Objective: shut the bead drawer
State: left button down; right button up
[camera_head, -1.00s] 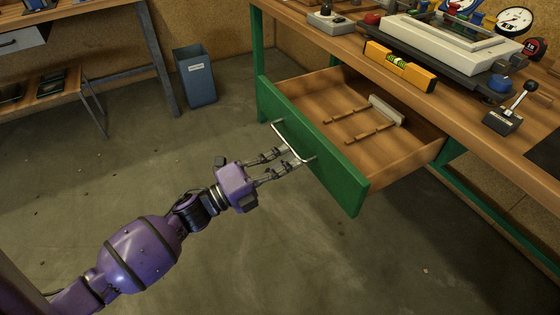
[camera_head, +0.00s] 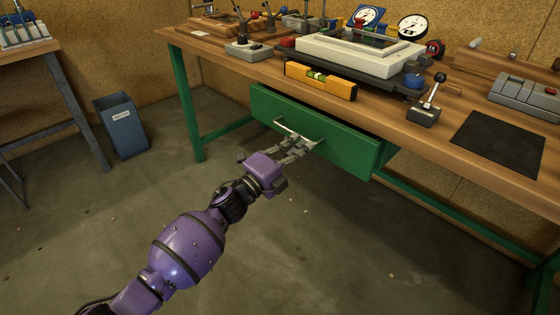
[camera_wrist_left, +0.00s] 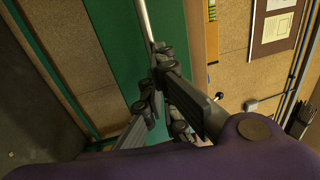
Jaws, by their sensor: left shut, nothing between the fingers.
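The drawer has a green front (camera_head: 345,150) with a pale bar handle (camera_head: 290,131), under the wooden workbench. In the left wrist view, the gripper (camera_wrist_left: 163,72) points at the green drawer front (camera_wrist_left: 115,50), with the handle bar (camera_wrist_left: 146,22) right by the fingers; contact is unclear. My right gripper is out of view.
On the workbench (camera_head: 395,118) stand a yellow level (camera_head: 320,82), a pale frame on a dark base (camera_head: 360,50), a lever box (camera_head: 425,110) and a black mat (camera_head: 498,137). A blue bin (camera_head: 122,125) stands on the floor at left. The floor before the drawer is clear.

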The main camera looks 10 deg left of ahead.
aim_at(308, 139)
pick_arm(q)
jog(key=x, duration=0.2)
jog(key=b+x, duration=0.1)
jog(key=shift+w+d+f, duration=0.2)
jog(key=shift+w+f, duration=0.1)
jog(key=shift+f, duration=0.05)
jog(key=shift+w+d+r, duration=0.1)
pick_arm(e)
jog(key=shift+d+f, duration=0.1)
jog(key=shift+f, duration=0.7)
pick_arm(q)
jog(key=shift+r, duration=0.1)
jog(key=shift+a, duration=0.25)
jog(key=p+v, duration=0.1)
jog(key=v, duration=1.3)
jog(key=shift+d+p, duration=0.15)
jog(key=shift+p, duration=0.25)
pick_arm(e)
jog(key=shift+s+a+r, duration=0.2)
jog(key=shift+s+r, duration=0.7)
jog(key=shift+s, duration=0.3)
